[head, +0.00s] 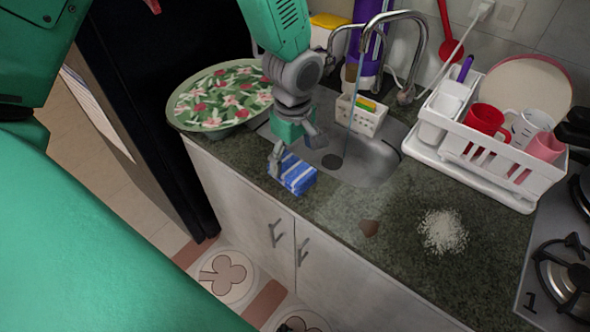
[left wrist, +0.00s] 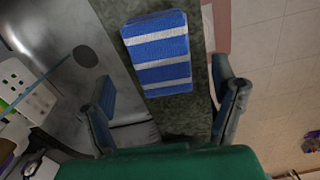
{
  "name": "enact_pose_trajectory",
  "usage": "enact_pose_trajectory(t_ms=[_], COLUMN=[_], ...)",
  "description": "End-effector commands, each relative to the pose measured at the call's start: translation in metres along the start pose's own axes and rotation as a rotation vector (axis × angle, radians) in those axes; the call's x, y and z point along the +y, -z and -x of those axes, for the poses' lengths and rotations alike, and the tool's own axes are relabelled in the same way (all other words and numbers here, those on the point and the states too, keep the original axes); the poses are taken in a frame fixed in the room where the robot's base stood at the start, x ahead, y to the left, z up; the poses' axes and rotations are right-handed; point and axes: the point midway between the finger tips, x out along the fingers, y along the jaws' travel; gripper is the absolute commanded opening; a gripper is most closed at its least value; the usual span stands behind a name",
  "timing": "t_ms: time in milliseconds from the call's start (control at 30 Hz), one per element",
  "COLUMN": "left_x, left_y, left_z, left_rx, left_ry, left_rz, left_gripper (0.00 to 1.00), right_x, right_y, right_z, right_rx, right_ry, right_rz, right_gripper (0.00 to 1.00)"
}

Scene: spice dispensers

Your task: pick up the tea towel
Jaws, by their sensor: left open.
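The tea towel (head: 293,173) is a folded blue cloth with white stripes. It lies on the dark counter's front edge, in front of the sink. In the left wrist view the towel (left wrist: 158,52) is at the top middle, ahead of the gap between my fingers. My left gripper (head: 294,143) hangs just above and behind the towel in the head view. In the left wrist view my left gripper (left wrist: 168,105) is open, with one finger on each side and nothing between them. My right gripper is not in view.
The sink (head: 362,160) with a tap (head: 372,40) lies behind the towel. A floral-covered bowl (head: 222,97) stands to the left. A white dish rack (head: 500,150) with cups stands to the right.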

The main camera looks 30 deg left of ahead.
Motion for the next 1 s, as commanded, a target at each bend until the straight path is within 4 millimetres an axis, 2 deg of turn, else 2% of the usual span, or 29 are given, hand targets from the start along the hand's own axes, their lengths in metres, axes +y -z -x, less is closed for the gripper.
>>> enact_pose_trajectory(t_ms=[333, 633, 700, 800, 1000], left_x=[0.004, 0.003, 0.004, 0.004, 0.004], left_y=[0.002, 0.002, 0.002, 0.002, 0.002], left_z=[-0.046, -0.05, -0.05, -0.05, -0.05], left_rx=[0.0, 0.001, 0.0, 0.0, 0.0], left_ry=[0.005, 0.001, 0.001, 0.002, 0.002], left_rz=[-0.001, -0.001, -0.001, -0.001, -0.001], left_gripper=[0.8, 0.8, 0.56, 0.26, 0.26], right_x=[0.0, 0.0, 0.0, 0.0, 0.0], right_y=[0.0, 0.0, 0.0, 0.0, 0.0], right_z=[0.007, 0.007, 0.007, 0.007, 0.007], right_rx=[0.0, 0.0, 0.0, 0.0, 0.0], right_ry=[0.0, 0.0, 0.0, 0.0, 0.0], right_rz=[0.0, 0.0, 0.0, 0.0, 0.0], right_gripper=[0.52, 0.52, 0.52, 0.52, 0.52])
